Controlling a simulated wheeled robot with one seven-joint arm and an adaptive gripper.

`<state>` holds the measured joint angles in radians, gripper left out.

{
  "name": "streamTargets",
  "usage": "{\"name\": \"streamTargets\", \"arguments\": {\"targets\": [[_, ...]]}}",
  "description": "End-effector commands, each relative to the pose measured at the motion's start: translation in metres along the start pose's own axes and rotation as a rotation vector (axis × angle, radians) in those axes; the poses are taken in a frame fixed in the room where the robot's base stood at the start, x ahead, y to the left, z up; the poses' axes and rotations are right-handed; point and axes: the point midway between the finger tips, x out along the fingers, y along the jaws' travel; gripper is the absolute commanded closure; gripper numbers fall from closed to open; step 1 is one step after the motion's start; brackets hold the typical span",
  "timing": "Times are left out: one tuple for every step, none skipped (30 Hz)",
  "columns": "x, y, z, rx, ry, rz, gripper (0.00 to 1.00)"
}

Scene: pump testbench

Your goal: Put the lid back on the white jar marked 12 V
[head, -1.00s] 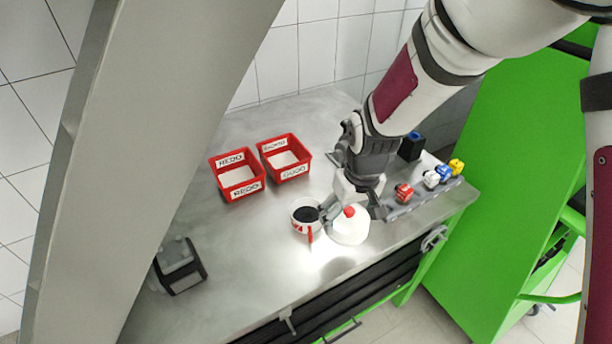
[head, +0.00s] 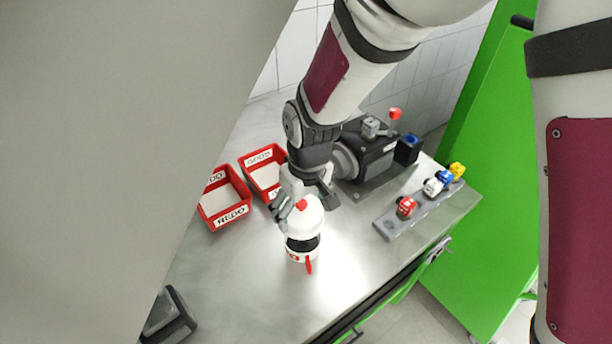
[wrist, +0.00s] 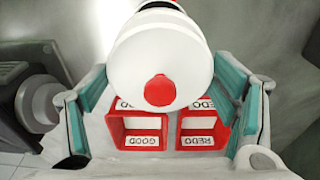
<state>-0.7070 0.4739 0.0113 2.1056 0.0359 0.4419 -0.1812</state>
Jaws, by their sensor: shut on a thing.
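My gripper (head: 303,197) is shut on the white domed lid (head: 305,219), which has a red knob on top. In the wrist view the lid (wrist: 160,50) sits between the two teal-padded fingers. The white jar (head: 292,256) stands on the bench with red marking and a red upright strip at its front; the marking is too small to read. The lid is over the jar in the head view. The jar's dark opening shows below the lid's lower edge, so the lid appears apart from the rim.
Two red bins, REDO (head: 232,215) and GOOD (head: 262,160), stand left of and behind the jar. A dark pump (head: 365,158) is behind my gripper. A grey rack (head: 400,222) with coloured parts lies at right. A dark device (head: 168,318) is at lower left. Bench right of the jar is clear.

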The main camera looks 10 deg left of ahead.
Motion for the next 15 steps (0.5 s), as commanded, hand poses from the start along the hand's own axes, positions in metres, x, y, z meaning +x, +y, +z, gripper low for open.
{"name": "streamTargets", "arguments": {"targets": [[0.003, 0.0, 0.0, 0.0, -0.001, 0.0, 0.38], [0.005, 0.001, 0.0, 0.0, -0.001, 0.0, 0.38], [0.007, 0.001, 0.001, 0.0, -0.001, 0.0, 0.38], [0.01, 0.001, 0.001, 0.0, -0.002, 0.0, 0.38], [0.012, 0.001, 0.001, 0.0, -0.002, 0.0, 0.38], [0.016, 0.001, 0.002, 0.0, -0.003, -0.001, 0.38], [0.019, 0.001, 0.002, 0.0, -0.002, 0.0, 0.38], [0.021, 0.001, 0.002, 0.0, -0.002, 0.0, 0.38], [0.025, 0.001, 0.002, -0.001, -0.002, -0.001, 0.38], [0.028, 0.001, 0.003, -0.001, -0.002, -0.001, 0.38], [0.031, 0.001, 0.003, -0.001, -0.002, -0.001, 0.38], [0.035, 0.001, 0.004, -0.001, -0.002, -0.001, 0.38], [0.037, 0.001, 0.004, -0.001, -0.002, 0.0, 0.38], [0.04, 0.001, 0.005, -0.001, -0.003, 0.0, 0.38], [0.043, 0.001, 0.005, 0.0, -0.003, 0.0, 0.38]]}}
